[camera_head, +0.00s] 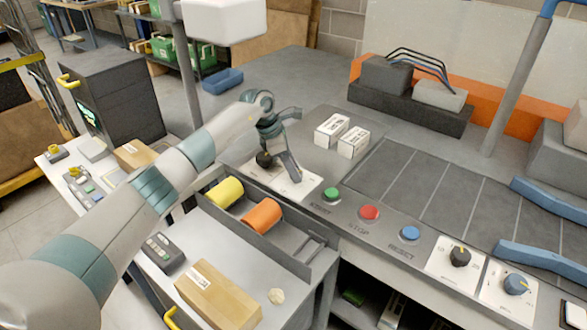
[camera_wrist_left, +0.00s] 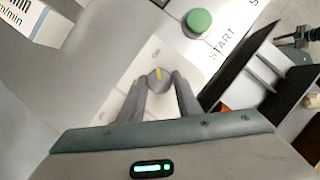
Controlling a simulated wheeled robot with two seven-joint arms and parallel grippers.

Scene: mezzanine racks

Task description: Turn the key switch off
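In the left wrist view the knob (camera_wrist_left: 158,76) shows a yellow mark pointing roughly up in the picture. My left gripper (camera_head: 287,172) reaches down over the plate. In the left wrist view its two fingers (camera_wrist_left: 159,92) stand on either side of the knob, with narrow gaps; contact is not clear. In the head view one finger hides part of the plate. My right gripper is not in view.
Beside the plate are the green START button (camera_head: 331,195), a red button (camera_head: 369,213) and a blue button (camera_head: 409,234). Two more knobs (camera_head: 459,256) (camera_head: 515,284) sit further right. White boxes (camera_head: 332,129) stand behind. Yellow and orange rolls (camera_head: 261,215) lie in front, below.

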